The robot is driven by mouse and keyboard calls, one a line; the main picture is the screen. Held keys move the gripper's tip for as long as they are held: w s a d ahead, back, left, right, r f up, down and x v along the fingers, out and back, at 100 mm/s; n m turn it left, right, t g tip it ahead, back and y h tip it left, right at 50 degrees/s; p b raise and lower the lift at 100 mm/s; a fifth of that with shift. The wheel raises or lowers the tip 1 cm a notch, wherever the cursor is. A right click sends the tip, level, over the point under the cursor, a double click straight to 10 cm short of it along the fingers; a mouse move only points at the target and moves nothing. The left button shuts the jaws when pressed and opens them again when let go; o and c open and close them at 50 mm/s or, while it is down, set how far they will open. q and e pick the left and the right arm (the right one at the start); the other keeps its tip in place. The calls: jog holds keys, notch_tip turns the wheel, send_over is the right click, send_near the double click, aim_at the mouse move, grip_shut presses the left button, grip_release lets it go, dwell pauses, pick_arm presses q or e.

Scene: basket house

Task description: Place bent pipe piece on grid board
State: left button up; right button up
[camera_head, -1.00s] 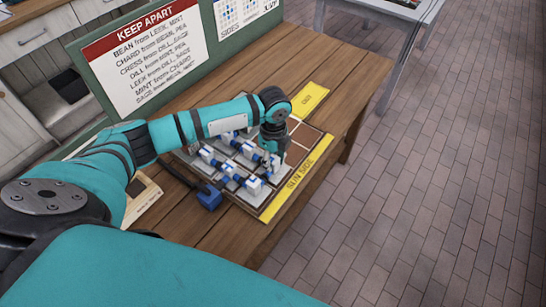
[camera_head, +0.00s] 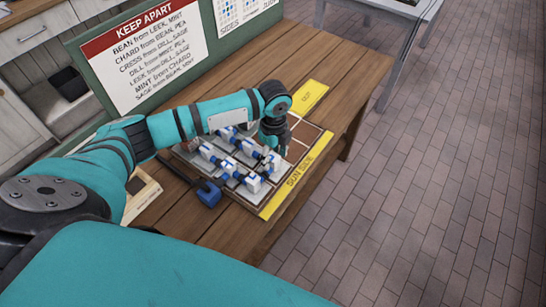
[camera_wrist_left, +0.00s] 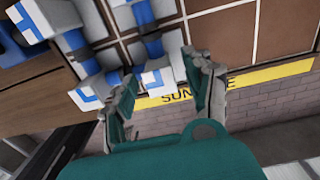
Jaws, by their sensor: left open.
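The grid board (camera_head: 300,137) lies on the wooden table, with a yellow "SUN SIDE" strip along its right edge. Several white and blue pipe pieces stand on it in rows; I cannot tell for sure which is bent. My left gripper (camera_head: 272,151) is over the board near this strip. In the left wrist view the fingers (camera_wrist_left: 165,88) are open on either side of the white end of a pipe piece (camera_wrist_left: 158,76), which rests on the board; contact is unclear. That piece also shows just under the fingers in the head view (camera_head: 270,163). My right gripper is not in view.
A blue object (camera_head: 208,194) lies at the board's near left side. Bare brown cells are free at the board's far right. A second table (camera_head: 385,8) stands farther back.

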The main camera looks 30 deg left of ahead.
aim_at(274, 156)
pick_arm(q)
notch_tip(274, 156, up, 11)
jog(key=b, duration=0.1)
dwell(0.7)
jog(key=shift+f, duration=0.1)
dwell(0.8)
